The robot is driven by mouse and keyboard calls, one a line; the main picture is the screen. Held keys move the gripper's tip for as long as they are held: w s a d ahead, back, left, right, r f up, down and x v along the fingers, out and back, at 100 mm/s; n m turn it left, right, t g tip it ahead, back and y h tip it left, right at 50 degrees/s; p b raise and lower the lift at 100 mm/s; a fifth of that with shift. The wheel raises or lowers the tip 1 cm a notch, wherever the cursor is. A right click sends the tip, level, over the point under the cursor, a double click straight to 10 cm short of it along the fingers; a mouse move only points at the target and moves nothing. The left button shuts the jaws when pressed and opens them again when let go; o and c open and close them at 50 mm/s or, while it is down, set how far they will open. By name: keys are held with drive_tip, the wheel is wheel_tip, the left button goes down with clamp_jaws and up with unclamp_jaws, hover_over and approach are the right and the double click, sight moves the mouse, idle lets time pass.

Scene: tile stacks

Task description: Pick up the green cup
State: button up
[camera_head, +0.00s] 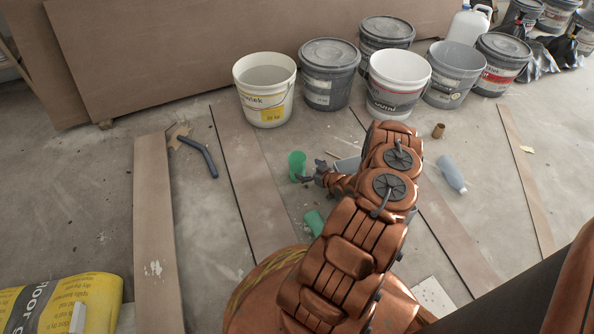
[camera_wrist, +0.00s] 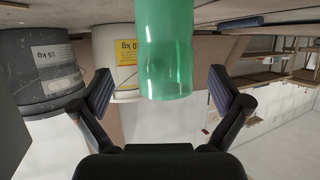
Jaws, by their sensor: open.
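A green cup (camera_head: 297,163) stands upright on the floor in the head view. My gripper (camera_head: 311,172) is just to its right, with its dark fingers pointing toward it. In the wrist view, which looks upside down, a translucent green cup (camera_wrist: 164,45) fills the upper middle. It lies between the lines of my two spread fingers (camera_wrist: 162,92), with a gap on both sides. My gripper is open and empty. A second green object (camera_head: 314,221), maybe another cup, lies nearer beside my arm, partly hidden by it.
Several buckets stand behind, including a white one with a yellow label (camera_head: 265,97) and a grey one (camera_head: 328,82). Long boards (camera_head: 157,225) lie on the floor. A yellow bag (camera_head: 65,302) is front left.

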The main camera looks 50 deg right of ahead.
sight(297, 159)
drive_tip(key=b+x, duration=0.1)
drive_tip(key=x, duration=0.2)
drive_tip(key=b+x, duration=0.1)
drive_tip(key=x, duration=0.1)
drive_tip(key=shift+w+a+f+b, duration=0.2)
drive_tip(key=shift+a+f+b, duration=0.05)
drive_tip(key=shift+a+b, duration=0.1)
drive_tip(key=shift+w+d, duration=0.15)
drive_tip(key=shift+w, duration=0.15)
drive_tip(key=c, duration=1.1)
drive_tip(key=shift+o, duration=0.2)
